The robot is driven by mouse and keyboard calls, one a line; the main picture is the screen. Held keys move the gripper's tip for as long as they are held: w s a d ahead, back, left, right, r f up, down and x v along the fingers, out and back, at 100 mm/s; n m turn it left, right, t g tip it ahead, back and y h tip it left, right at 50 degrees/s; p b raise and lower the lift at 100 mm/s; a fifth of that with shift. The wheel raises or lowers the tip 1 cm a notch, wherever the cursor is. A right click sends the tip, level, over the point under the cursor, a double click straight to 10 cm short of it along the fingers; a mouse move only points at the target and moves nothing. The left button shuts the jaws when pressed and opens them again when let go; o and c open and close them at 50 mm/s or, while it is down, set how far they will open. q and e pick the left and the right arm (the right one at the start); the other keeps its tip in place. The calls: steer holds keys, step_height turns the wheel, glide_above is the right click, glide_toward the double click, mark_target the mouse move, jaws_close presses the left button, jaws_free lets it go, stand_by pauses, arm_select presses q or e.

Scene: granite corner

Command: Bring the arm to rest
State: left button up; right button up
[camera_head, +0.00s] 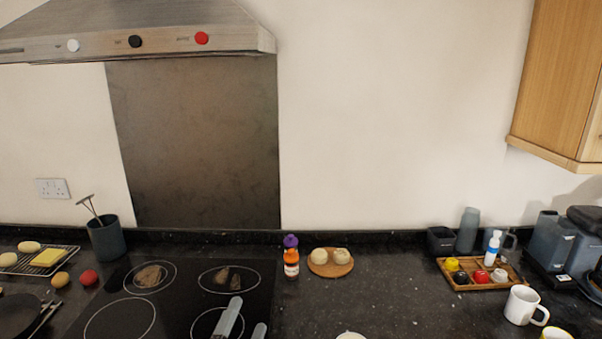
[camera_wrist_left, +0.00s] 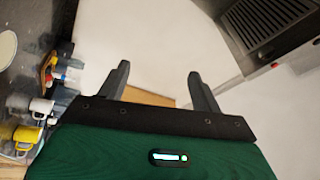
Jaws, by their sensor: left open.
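My left gripper (camera_head: 244,324) shows at the bottom edge of the head view, only its two grey fingertips in sight, over the front right of the hob (camera_head: 176,302). In the left wrist view the gripper (camera_wrist_left: 157,72) has its two dark fingers spread apart with nothing between them. The rest of the left arm is out of the head view. My right gripper is in neither view.
An orange bottle with purple top (camera_head: 291,263) and a round board with buns (camera_head: 331,262) stand right of the hob. A wooden tray (camera_head: 481,273) and a white mug (camera_head: 524,305) are further right. The hood (camera_head: 140,33) hangs above.

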arm_select(q)
steer(key=s+a+f+n+g+y, duration=0.3)
steer(key=s+a+f+n+g, duration=0.15)
steer(key=f, duration=0.45)
steer(key=s+a+f+n+g+y, duration=0.2)
steer(key=s+a+f+n+g, duration=0.25)
steer(key=f, duration=0.45)
steer(key=s+a+f+n+g, duration=0.25)
steer(key=s+f+g, duration=0.2)
steer(key=s, duration=0.25)
steer(key=s+a+f+n+g, duration=0.2)
steer(key=s+f+n+g, duration=0.1)
steer(key=s+f, duration=0.3)
step_height(320, 180, down, 31)
steer(key=s+g, duration=0.1)
steer(key=s, duration=0.1)
steer(key=s+a+f+g, duration=0.1)
steer(key=s+a+f, duration=0.2)
steer(key=s+f, duration=1.5)
steer(key=shift+s+m, duration=0.4)
steer(key=shift+m, duration=0.05)
steer(key=shift+g, duration=0.25)
